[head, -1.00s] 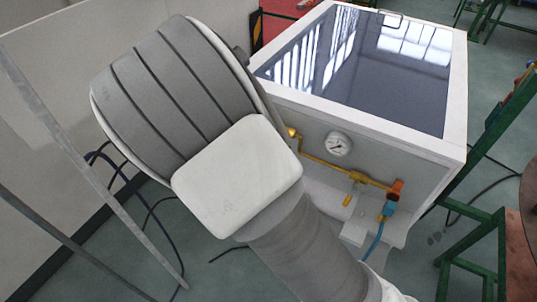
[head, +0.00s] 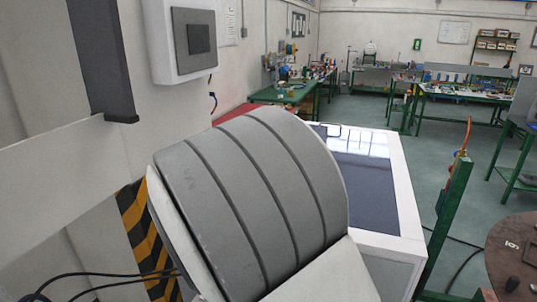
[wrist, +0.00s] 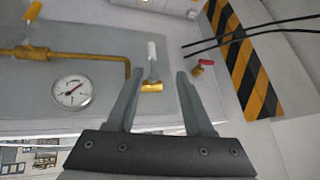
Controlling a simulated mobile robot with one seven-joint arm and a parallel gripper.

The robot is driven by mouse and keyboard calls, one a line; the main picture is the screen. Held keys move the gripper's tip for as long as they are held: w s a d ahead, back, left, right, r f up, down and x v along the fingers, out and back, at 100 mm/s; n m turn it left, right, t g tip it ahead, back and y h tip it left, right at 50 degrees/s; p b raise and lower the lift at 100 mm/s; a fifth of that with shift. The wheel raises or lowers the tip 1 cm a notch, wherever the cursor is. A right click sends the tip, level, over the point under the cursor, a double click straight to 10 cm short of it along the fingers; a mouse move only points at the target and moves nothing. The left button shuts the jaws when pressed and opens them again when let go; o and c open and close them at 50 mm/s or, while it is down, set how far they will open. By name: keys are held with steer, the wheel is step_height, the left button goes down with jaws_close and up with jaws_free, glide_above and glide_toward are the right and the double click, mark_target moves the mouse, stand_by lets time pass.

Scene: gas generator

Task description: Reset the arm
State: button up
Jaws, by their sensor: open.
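My gripper (wrist: 160,73) is open in the wrist view, with its two grey fingers apart and nothing held between them. A small brass valve with a white handle (wrist: 152,75) shows in the gap between the fingers; I cannot tell how far beyond them it is. In the head view my grey arm fills the lower middle and hides the gripper. The white box of the generator, with its dark glossy top (head: 372,190), stands behind and to the right of my arm.
A striped post (head: 145,235), wall box (head: 187,40), green stand (head: 448,215) and round brown table (head: 512,255) surround the arm. Open floor (head: 425,150) lies beyond the generator.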

steer(key=s+d+r+n+g+y+b, duration=0.1)
steer(key=s+d+r+y, duration=0.2)
steer(key=r, duration=0.4)
steer(key=s+d+r+g+b, duration=0.1)
steer(key=s+d+r, duration=0.3)
steer(key=d+r, duration=0.25)
steer(key=s+d+r+h+b, duration=0.1)
steer(key=s+d+r+h, duration=0.3)
steer(key=s+d, duration=0.9)
steer(key=shift+s+d+r+n, duration=0.15)
steer(key=shift+s+d+n, duration=0.25)
steer(key=shift+a, duration=0.2)
